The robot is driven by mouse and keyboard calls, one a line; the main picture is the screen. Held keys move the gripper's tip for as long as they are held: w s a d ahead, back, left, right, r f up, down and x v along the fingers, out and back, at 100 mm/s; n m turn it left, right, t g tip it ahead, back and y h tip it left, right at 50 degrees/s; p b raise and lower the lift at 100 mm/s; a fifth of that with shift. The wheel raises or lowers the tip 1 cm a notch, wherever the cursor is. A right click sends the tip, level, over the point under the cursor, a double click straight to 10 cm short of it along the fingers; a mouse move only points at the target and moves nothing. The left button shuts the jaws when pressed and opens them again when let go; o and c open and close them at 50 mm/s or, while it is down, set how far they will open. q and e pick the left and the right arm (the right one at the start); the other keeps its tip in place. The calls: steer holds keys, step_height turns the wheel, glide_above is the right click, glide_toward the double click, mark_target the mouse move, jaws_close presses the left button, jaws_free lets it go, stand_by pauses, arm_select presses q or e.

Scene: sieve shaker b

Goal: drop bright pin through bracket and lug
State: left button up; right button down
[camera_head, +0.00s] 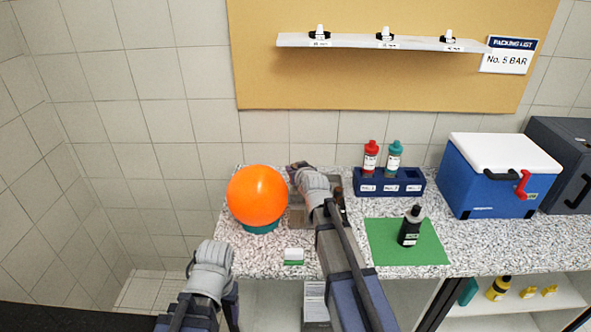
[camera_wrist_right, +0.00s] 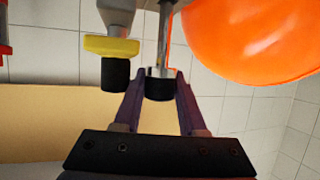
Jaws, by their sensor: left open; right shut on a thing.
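My right gripper (camera_head: 297,168) is over the back of the counter, beside the orange ball. In the right wrist view its purple fingers (camera_wrist_right: 160,88) are closed on the black head of a pin (camera_wrist_right: 162,50) with a shiny metal collar and shaft. The shaft runs up to the picture's top edge, and its tip is out of view. Next to it is a grey post with a yellow collar and black knob (camera_wrist_right: 110,48). I cannot make out the bracket and lug. My left gripper (camera_head: 191,265) is open and low, in front of the counter.
The orange ball (camera_head: 257,192) sits on a teal base, left of a grey-brown device (camera_head: 297,216) partly hidden by my right arm. A blue bottle rack (camera_head: 390,188), green mat (camera_head: 385,250) with a black bottle (camera_head: 410,228), and blue cooler (camera_head: 490,185) stand to the right.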

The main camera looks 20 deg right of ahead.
steer(key=shift+r+p, duration=0.55)
steer(key=shift+r, duration=0.2)
steer(key=shift+f+b, duration=1.9)
stand_by(0.8)
steer(key=shift+c, duration=2)
jaws_free()
steer(key=shift+a, duration=0.1)
steer(key=shift+s+r, duration=0.1)
steer(key=shift+s, duration=0.05)
